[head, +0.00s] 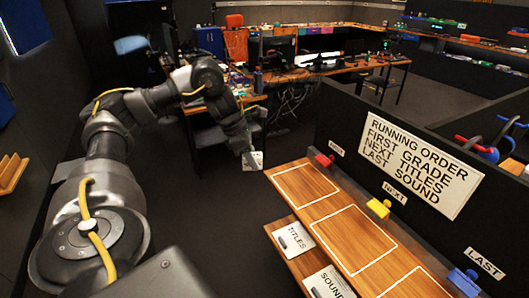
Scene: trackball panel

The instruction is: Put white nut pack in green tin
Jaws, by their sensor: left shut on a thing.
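No white nut pack and no green tin can be made out in the head view. My left gripper (249,147) is shut on a small white card-like piece (254,160). It holds this piece in the air, just left of the far end of a wooden ledge (324,206). Any marking on the piece is too small to read. My right gripper is not in view.
The ledge has white-outlined spaces beside red (323,160), yellow (379,208) and blue (464,282) pieces. A lower shelf holds white cards marked TITLES (294,240) and SOUND (329,284). A dark panel bears a RUNNING ORDER sign (420,155).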

